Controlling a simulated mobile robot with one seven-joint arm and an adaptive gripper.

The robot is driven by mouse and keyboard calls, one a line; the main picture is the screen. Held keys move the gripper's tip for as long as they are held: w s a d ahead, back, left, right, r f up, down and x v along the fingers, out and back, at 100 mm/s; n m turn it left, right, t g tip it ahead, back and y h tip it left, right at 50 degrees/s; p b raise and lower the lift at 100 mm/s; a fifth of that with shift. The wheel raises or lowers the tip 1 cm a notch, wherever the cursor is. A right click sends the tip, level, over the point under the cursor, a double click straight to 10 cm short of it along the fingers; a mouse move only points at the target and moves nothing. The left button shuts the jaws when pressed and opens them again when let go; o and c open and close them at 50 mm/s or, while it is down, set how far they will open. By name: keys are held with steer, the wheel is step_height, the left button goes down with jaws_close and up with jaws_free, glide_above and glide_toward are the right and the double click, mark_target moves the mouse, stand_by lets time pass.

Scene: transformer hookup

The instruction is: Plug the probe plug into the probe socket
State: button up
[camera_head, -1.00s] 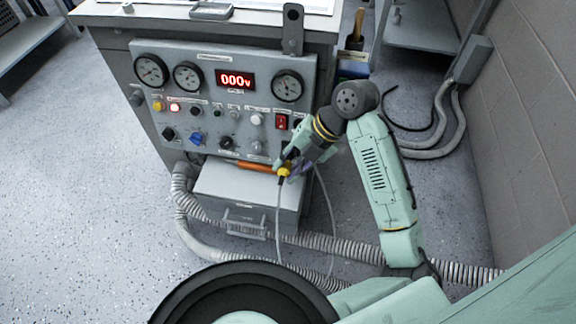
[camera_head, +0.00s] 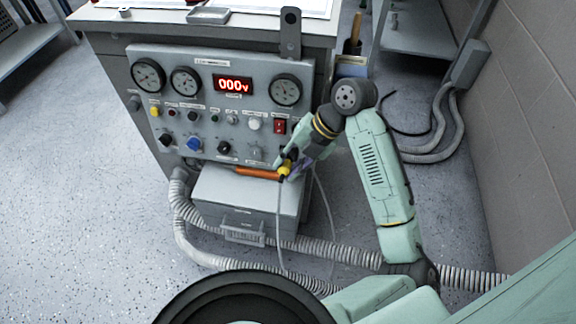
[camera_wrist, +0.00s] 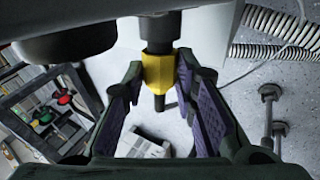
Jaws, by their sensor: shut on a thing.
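The probe plug (camera_head: 285,168) is a yellow and dark piece at the lower right of the panel, with a thin pale cable (camera_head: 278,220) hanging below it. My gripper (camera_head: 290,163) is shut on the plug. In the wrist view the plug's yellow body (camera_wrist: 158,72) sits between the fingertips, with a dark stem toward me. Its far end meets a dark and grey cylinder (camera_wrist: 160,28) in line with it. I cannot tell whether that is the probe socket or whether the plug is seated. An orange rod (camera_head: 256,173) lies on the grey box beside the plug.
Ribbed hoses (camera_head: 330,250) cross the floor. A block wall (camera_head: 530,150) is at right; the left floor is clear.

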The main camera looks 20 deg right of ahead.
mark_target(282, 181)
steer(key=shift+w+d, duration=0.25)
steer(key=shift+w, duration=0.05)
steer(key=o, duration=1.2)
steer(key=shift+c, duration=0.2)
steer(key=shift+s+a+r+b, duration=0.1)
steer(key=shift+s+a+b, duration=0.1)
steer(key=shift+s+a, duration=0.4)
steer(key=shift+s+a+r+b, duration=0.2)
steer(key=shift+s+a, duration=0.15)
steer(key=shift+s, duration=0.45)
steer(key=shift+s+a+r+b, duration=0.1)
steer(key=shift+s+a+b, duration=0.1)
steer(key=shift+s+a, duration=0.4)
steer(key=shift+s+d, duration=0.1)
steer(key=shift+d, duration=0.1)
steer(key=v, duration=1.2)
